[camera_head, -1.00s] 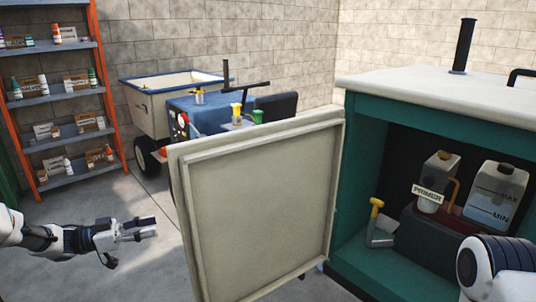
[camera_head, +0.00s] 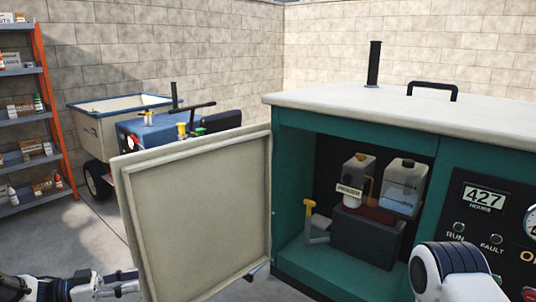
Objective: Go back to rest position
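My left gripper (camera_head: 122,283) is low at the left, beside the open cabinet door (camera_head: 200,215). Its fingers look spread and nothing shows between them. My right arm (camera_head: 452,275) comes in at the bottom right in front of the green generator cabinet (camera_head: 293,190); its gripper is out of view. The door stands swung out to the left. Inside the cabinet are a container with a PRIMER label (camera_head: 350,190), a clear container with liquid (camera_head: 404,190) and a yellow-handled lever (camera_head: 309,215).
A control panel (camera_head: 490,215) with a 427 hours display is right of the opening. A cart (camera_head: 110,127) and a blue machine (camera_head: 150,130) stand behind the door. Shelves (camera_head: 40,110) stand at the far left. Grey floor shows between shelves and door.

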